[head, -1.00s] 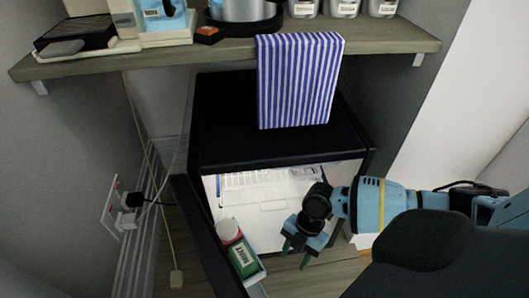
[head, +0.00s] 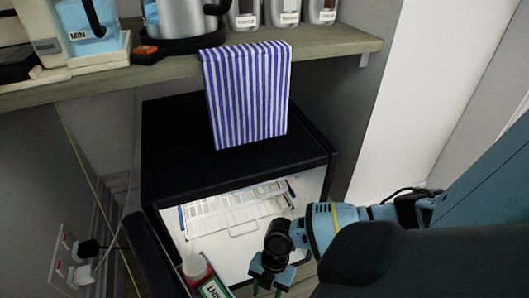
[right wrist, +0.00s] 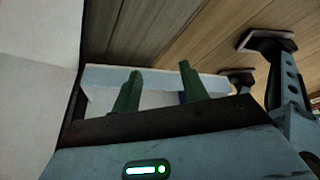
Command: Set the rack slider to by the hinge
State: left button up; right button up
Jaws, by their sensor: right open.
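A black mini fridge (head: 235,168) stands under the shelf with its door (head: 150,250) open at the left. A white rack (head: 215,212) shows inside, with small blue marks near its ends; I cannot tell which part is the slider. My right gripper (head: 267,290) is in front of the fridge opening, pointing down, its green fingertips cut by the bottom edge. In the right wrist view my right gripper (right wrist: 158,84) is open, with a pale bar (right wrist: 160,76) just beyond the fingers and a small dark blue bit between them. My left gripper is not in view.
A red jar with a white lid (head: 196,268) and a green MINT carton (head: 214,290) sit in the door. Sockets with plugs (head: 90,247) are at the left.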

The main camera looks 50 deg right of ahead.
jog(key=shift+a+f, duration=0.2)
jog(key=shift+f, duration=0.2)
jog(key=c, duration=0.9)
grip_shut()
